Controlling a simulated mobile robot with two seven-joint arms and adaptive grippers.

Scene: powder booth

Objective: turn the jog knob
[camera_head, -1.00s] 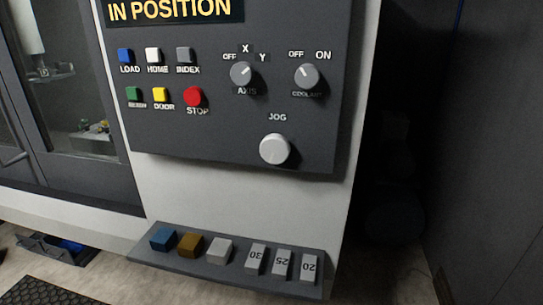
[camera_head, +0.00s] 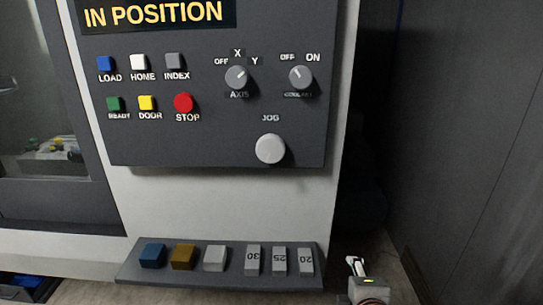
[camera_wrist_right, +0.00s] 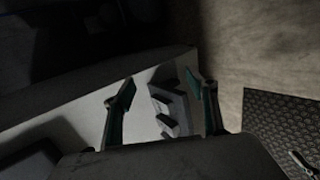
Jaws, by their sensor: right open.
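The jog knob (camera_head: 270,149) is a round light-grey knob at the lower right of the dark control panel (camera_head: 200,140), under the JOG label. Nothing touches it. My right gripper (camera_head: 355,266) shows at the bottom right of the head view, below and to the right of the knob, well apart from it. In the right wrist view its two fingers (camera_wrist_right: 163,100) are spread with nothing between them. The knob cannot be made out in the wrist view. My left gripper is not in view.
A grey shelf (camera_head: 130,276) with blue, brown, grey and numbered blocks juts out below the panel. The AXIS knob (camera_head: 236,78), COOLANT knob (camera_head: 301,77) and red STOP button (camera_head: 183,103) sit above the jog knob. A dark wall (camera_head: 460,150) stands at the right.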

